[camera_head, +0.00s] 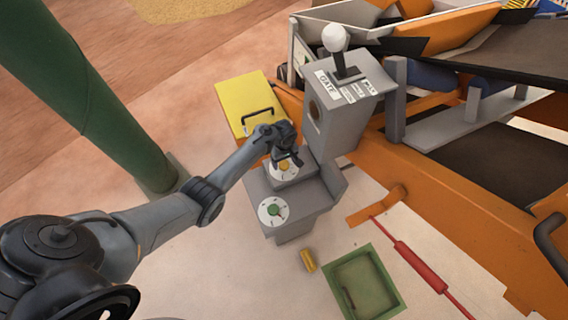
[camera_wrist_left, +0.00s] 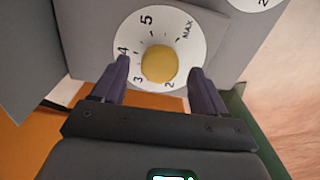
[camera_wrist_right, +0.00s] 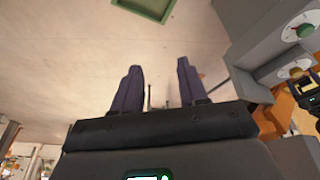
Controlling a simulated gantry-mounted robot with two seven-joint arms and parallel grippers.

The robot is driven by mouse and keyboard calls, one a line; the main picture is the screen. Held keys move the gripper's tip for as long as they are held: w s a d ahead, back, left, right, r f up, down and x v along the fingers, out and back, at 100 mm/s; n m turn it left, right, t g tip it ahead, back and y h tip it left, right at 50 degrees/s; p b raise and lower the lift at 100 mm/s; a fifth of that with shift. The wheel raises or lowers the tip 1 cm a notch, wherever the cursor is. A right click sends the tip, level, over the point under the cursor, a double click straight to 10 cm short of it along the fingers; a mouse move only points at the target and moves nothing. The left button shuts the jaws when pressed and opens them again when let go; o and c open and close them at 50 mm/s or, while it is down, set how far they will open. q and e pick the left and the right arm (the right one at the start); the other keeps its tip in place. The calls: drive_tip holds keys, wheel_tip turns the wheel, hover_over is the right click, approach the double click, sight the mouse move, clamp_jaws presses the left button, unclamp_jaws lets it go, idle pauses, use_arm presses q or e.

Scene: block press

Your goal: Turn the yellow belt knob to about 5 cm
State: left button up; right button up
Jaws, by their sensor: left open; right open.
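The yellow belt knob (camera_head: 284,165) sits on a white dial on the grey control stand. In the left wrist view the round yellow knob (camera_wrist_left: 159,63) is near the top middle, on a dial (camera_wrist_left: 187,55) marked 2, 3, 4, 5 and MAX. I cannot make out a pointer on the knob. My left gripper (camera_head: 286,160) is at this dial, and in its wrist view the open fingers (camera_wrist_left: 160,80) stand on either side of the knob with gaps. My right gripper (camera_wrist_right: 158,75) is open and empty, apart from the stand; the head view does not show it.
A green knob (camera_head: 275,209) on its own dial is on the lower step of the stand. A grey lever box (camera_head: 335,115) rises behind. A yellow case (camera_head: 240,98), a small yellow block (camera_head: 308,261), a green tray (camera_head: 391,277) and the orange machine (camera_head: 450,185) surround it.

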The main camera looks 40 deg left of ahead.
use_arm(q)
drive_tip(key=shift+f, duration=0.7)
drive_tip(key=shift+c, duration=0.5)
drive_tip(key=c, duration=1)
drive_tip(key=shift+o, duration=0.2)
drive_tip(key=shift+r, duration=0.1)
